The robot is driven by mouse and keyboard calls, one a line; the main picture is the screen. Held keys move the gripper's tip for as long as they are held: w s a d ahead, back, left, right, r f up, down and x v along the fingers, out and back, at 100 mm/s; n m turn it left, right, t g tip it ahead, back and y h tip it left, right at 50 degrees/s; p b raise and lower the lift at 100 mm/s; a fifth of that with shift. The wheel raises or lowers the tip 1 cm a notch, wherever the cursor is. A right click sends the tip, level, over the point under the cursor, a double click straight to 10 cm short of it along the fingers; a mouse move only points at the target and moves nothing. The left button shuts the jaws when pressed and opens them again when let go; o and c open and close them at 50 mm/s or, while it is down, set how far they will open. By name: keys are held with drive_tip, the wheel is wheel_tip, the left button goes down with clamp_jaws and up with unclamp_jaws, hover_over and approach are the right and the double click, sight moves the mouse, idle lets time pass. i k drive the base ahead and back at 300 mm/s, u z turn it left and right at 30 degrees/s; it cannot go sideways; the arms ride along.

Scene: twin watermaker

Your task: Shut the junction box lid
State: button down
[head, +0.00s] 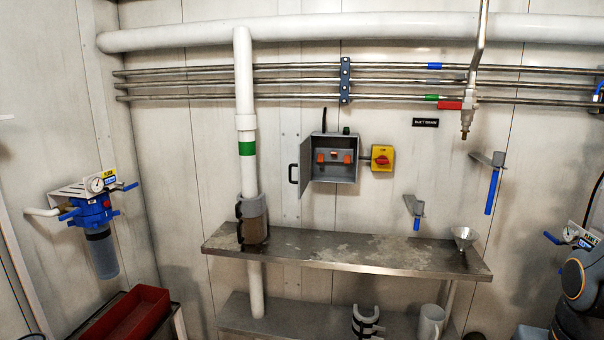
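The grey junction box (334,171) is fixed to the back wall, above the metal shelf. It is open, and orange and dark parts show inside it. Its lid (304,167) is swung out to the left side, seen nearly edge-on, with a dark handle (293,173) on its outer edge. Part of my arm shows at the far right edge of the head view, well apart from the box. My gripper is not in view.
A yellow box with a red rotary switch (382,158) sits just right of the junction box. A white vertical pipe (244,80) stands to its left. The metal shelf (345,254) juts out below and carries a funnel (464,238). Wall in front of the box is unobstructed.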

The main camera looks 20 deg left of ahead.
sight(303, 146)
drive_tip(key=k, duration=0.85)
drive_tip(key=u, duration=1.85)
drive_tip(key=i, duration=1.6)
drive_tip(key=z, duration=1.45)
